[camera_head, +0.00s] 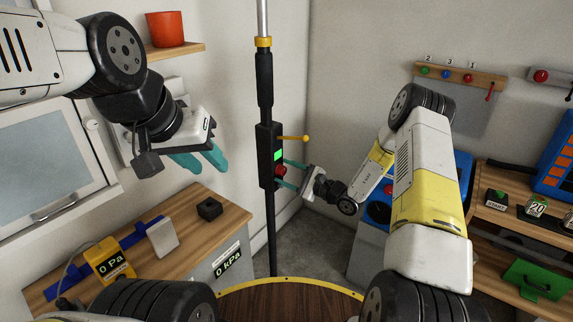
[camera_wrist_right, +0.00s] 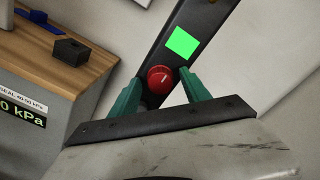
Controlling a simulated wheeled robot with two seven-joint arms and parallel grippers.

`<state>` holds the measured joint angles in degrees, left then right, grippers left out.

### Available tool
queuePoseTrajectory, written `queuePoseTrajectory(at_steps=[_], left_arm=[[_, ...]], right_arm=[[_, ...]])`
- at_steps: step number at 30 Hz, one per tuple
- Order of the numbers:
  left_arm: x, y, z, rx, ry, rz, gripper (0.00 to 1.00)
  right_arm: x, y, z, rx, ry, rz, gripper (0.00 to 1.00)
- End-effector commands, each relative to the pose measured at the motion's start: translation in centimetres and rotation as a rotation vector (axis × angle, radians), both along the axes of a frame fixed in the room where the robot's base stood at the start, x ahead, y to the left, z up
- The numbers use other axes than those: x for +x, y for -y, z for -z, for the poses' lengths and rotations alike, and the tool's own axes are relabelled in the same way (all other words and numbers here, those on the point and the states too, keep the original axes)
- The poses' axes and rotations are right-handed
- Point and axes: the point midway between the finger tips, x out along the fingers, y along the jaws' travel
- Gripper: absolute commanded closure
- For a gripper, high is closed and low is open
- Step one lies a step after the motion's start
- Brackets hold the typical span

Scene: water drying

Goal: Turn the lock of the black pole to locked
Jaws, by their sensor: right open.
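The black pole (camera_head: 270,228) stands upright in the middle of the head view. Its control box has a lit green square (camera_head: 277,155) and a red round knob (camera_head: 281,171) below it. A yellow-tipped lever (camera_head: 294,138) sticks out to the right of the box. My right gripper (camera_head: 283,173) is open at the knob, its teal fingers on either side. In the right wrist view the red knob (camera_wrist_right: 160,79), with a pale mark line, sits between the open fingers (camera_wrist_right: 162,92); contact is not clear. My left gripper (camera_head: 200,163) hangs at upper left, its teal fingers apart and empty.
A wooden bench (camera_head: 150,262) at left holds a yellow gauge reading 0 Pa (camera_head: 110,260) and a small black block (camera_head: 209,208). A red pot (camera_head: 166,28) stands on a wall shelf. A round wooden table (camera_head: 290,303) is in front. Shelves (camera_head: 500,228) stand at right.

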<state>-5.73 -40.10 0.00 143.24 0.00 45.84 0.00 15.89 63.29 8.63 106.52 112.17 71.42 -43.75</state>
Motion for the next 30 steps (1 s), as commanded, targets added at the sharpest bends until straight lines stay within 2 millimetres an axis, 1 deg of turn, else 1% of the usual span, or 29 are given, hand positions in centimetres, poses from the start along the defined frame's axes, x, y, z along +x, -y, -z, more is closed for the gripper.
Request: queuePoseTrajectory(at_steps=[4, 8, 9, 11, 12, 13, 23, 30], left_arm=[[0.0, 0.0, 0.0, 0.0, 0.0, 0.0, 0.64], [0.0, 0.0, 0.0, 0.0, 0.0, 0.0, 0.64], [0.0, 0.0, 0.0, 0.0, 0.0, 0.0, 0.64], [0.0, 0.0, 0.0, 0.0, 0.0, 0.0, 0.64], [0.0, 0.0, 0.0, 0.0, 0.0, 0.0, 0.64], [0.0, 0.0, 0.0, 0.0, 0.0, 0.0, 0.64], [0.0, 0.0, 0.0, 0.0, 0.0, 0.0, 0.64], [0.0, 0.0, 0.0, 0.0, 0.0, 0.0, 0.64]], right_arm=[[-0.02, 0.01, 0.01, 0.0, 0.0, 0.0, 0.45], [-0.02, 0.02, 0.01, 0.0, 0.0, 0.0, 0.7], [-0.03, 0.03, 0.01, 0.0, 0.0, 0.0, 0.78], [-0.03, 0.03, 0.01, 0.0, 0.0, 0.0, 0.9], [-0.03, 0.02, 0.0, 0.0, 0.0, 0.0, 0.98], [-0.04, 0.04, 0.01, 0.0, 0.0, 0.0, 1.0], [-0.03, 0.11, 0.0, 0.025, -0.034, 0.0, 1.0], [0.0, 0.18, -0.01, 0.109, -0.149, 0.002, 1.0]])
